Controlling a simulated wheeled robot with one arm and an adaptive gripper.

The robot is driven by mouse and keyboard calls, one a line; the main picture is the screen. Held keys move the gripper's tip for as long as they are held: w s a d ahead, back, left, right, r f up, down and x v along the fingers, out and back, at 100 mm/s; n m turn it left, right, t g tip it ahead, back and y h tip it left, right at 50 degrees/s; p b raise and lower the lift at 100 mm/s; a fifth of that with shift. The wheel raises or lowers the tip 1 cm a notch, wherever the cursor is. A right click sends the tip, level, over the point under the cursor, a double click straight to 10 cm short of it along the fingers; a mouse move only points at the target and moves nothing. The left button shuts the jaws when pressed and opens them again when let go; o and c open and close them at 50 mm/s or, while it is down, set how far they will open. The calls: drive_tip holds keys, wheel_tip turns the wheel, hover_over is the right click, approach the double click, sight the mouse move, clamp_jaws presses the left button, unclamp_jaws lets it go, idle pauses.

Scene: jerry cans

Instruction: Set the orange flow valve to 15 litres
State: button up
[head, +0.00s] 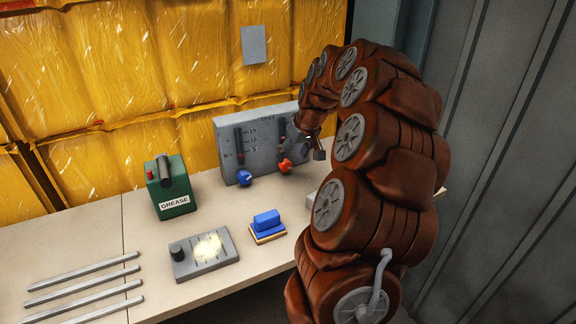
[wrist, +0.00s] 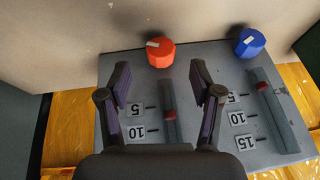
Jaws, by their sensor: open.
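The orange flow valve (head: 284,166) is a round knob with a pale mark, low on a grey gauge panel (head: 225,150). It also shows in the wrist view (wrist: 160,53), where the panel appears upside down. The gauge tube (wrist: 170,128) in line with it has a red marker near the 5 label; its labels 5 and 10 show, and my gripper hides the far end. My gripper (wrist: 160,78) is open and empty. Its fingers point towards the orange valve from either side, apart from it. In the head view my arm partly covers the panel's right end.
A blue valve (head: 245,178) sits beside the orange one, with its own gauge. On the bench (head: 110,240) stand a green grease can (head: 170,187), a grey box with a knob (head: 205,253), a blue block (head: 267,222) and several metal bars (head: 85,285).

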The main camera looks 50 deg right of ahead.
sight(287, 166)
drive_tip(key=x, duration=0.5)
drive_tip(key=shift+w+f, duration=0.1)
drive_tip(key=shift+f, duration=0.2)
drive_tip(key=c, duration=1.1)
